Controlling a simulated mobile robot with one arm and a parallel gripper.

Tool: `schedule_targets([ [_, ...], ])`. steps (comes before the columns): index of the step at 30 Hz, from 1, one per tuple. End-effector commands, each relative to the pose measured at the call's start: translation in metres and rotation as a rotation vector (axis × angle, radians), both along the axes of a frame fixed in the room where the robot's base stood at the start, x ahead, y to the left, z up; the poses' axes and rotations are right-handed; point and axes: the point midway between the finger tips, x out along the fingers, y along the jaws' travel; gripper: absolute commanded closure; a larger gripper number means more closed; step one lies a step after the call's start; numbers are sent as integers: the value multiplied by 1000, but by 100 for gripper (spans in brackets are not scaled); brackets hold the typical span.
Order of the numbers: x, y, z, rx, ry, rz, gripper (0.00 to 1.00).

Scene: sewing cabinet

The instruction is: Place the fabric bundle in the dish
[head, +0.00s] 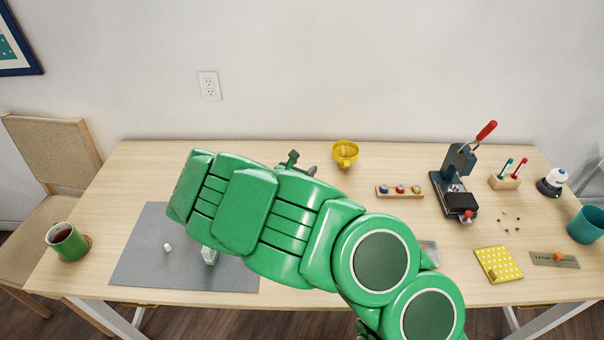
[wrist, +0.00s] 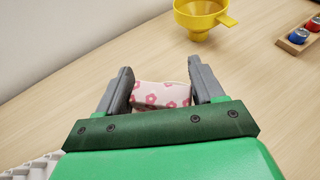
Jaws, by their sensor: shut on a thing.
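The fabric bundle (wrist: 162,95), white with pink flowers, sits between the two grey fingers of my gripper (wrist: 158,76) in the wrist view. My gripper is shut on it, over bare wood to the lower left of the yellow funnel-like cup (wrist: 200,14). In the head view my green arm hides the bundle and most of the gripper. A shallow grey tray or dish (head: 431,252) shows only as a corner beside my arm in the head view; I cannot tell whether it is the task's dish.
The yellow cup (head: 344,154) and a spool rack (head: 400,191) stand at the back. A press (head: 457,183), yellow dotted cloth (head: 497,264) and teal cup (head: 586,224) are at right. A grey mat (head: 139,268) and green mug (head: 66,241) are at left.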

Motion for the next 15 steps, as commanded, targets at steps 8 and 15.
schedule_targets([
  [8,0,0,-24,-4,-1,1,61],
  [15,0,0,-24,-2,-2,0,61],
])
